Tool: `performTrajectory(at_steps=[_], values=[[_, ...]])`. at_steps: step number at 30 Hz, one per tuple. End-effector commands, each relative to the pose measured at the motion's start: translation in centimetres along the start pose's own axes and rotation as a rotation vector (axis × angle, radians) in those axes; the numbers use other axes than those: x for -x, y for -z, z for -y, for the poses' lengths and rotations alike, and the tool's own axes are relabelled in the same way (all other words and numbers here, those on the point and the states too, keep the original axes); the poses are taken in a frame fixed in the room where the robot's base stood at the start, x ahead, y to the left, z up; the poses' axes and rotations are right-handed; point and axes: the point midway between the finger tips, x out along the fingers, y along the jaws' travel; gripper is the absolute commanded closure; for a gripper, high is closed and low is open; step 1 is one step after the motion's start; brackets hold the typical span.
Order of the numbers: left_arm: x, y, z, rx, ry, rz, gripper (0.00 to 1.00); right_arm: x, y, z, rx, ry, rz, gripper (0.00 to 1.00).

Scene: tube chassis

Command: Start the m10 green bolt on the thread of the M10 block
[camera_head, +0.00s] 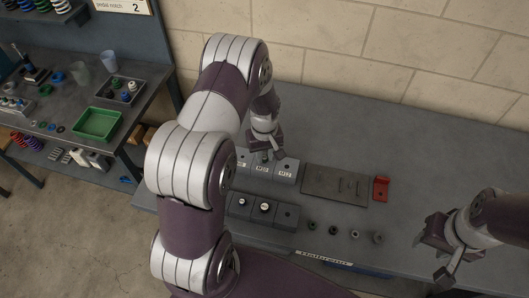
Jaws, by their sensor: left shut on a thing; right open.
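The M10 block (261,169) is a grey block with a white label, in the middle of a row of labelled blocks on the bench. My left gripper (265,154) points down just above the back of this block. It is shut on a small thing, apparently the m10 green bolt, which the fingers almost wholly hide. I cannot tell whether the bolt touches the thread. My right gripper (438,262) is open and empty, over the right front of the bench, well apart from the blocks.
The M12 block (286,172) stands right beside the M10 block. A dark flat plate (335,184) and a red bracket (381,188) lie to the right. Front blocks (264,210) and several small round parts (333,230) are nearer. A green tray (97,123) is on the left shelf.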

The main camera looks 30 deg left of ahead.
Motion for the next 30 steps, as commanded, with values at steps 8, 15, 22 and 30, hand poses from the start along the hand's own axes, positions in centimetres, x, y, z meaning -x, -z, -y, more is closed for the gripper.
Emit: performTrajectory(at_steps=[8,15,22,30], values=[[-0.3,0.0,0.0,0.000,0.000,0.000,1.00,-0.2,0.0,0.0,0.000,0.000,0.000,0.57],[-0.3,0.0,0.0,0.000,0.000,0.000,0.48,-0.2,0.0,0.0,0.000,0.000,0.000,0.57],[0.6,0.1,-0.1,0.000,-0.001,-0.002,0.48,-0.5,-0.1,0.0,0.000,0.000,0.000,0.57],[7.5,0.1,-0.1,0.000,-0.004,-0.006,0.48,-2.0,-0.2,0.0,0.000,0.000,0.000,0.57]])
